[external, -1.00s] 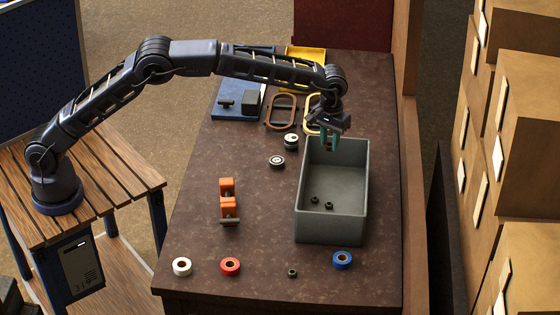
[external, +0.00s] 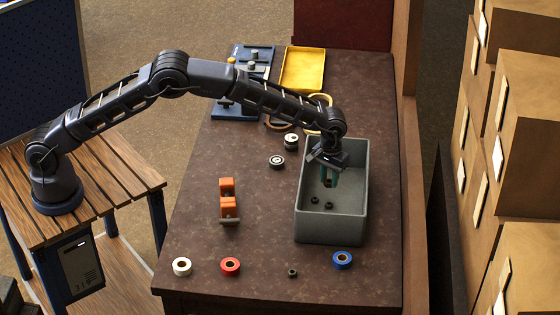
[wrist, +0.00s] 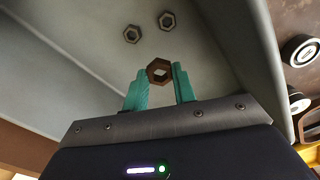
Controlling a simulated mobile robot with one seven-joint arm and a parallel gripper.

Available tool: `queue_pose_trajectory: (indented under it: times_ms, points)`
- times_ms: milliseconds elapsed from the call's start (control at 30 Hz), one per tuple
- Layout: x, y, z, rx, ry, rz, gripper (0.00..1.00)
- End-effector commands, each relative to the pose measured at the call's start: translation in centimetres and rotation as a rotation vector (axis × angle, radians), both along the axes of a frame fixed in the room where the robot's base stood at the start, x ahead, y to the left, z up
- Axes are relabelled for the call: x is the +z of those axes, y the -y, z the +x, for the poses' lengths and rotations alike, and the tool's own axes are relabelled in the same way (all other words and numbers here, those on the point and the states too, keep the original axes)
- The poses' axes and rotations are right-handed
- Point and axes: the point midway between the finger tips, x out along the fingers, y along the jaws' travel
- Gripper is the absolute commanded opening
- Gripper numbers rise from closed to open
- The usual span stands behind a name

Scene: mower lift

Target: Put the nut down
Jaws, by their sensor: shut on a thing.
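My gripper (external: 328,182) points down inside the grey bin (external: 330,228). In the wrist view, my gripper's teal fingers (wrist: 160,85) are shut on a brownish hex nut (wrist: 159,71), held between the tips. Two dark nuts lie on the bin floor: one nut (wrist: 131,34) and another nut (wrist: 167,20), apart from the held one. A further small nut (external: 292,273) lies on the table in front of the bin.
The bin walls surround my gripper. A blue tape roll (external: 342,260) stands in front of the bin. A red roll (external: 230,266), a white roll (external: 181,266) and an orange clamp (external: 228,203) are to the left. A yellow tray (external: 303,69) is behind.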

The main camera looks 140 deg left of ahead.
Motion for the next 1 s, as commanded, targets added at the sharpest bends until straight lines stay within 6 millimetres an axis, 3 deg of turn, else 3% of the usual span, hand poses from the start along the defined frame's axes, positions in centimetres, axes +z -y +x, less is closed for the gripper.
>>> queue_pose_trajectory:
  times_ms: [167,433,867,900,1000]
  points:
    - [-0.9,0.0,0.0,0.000,0.000,0.000,0.04]
    - [-4.3,0.0,-0.1,0.001,-0.001,0.000,0.04]
    - [-4.9,0.0,0.0,0.000,0.000,0.001,0.04]
    - [-4.8,0.0,0.0,0.000,0.000,0.001,0.34]
    - [-4.8,0.0,0.0,0.000,0.000,0.001,0.48]
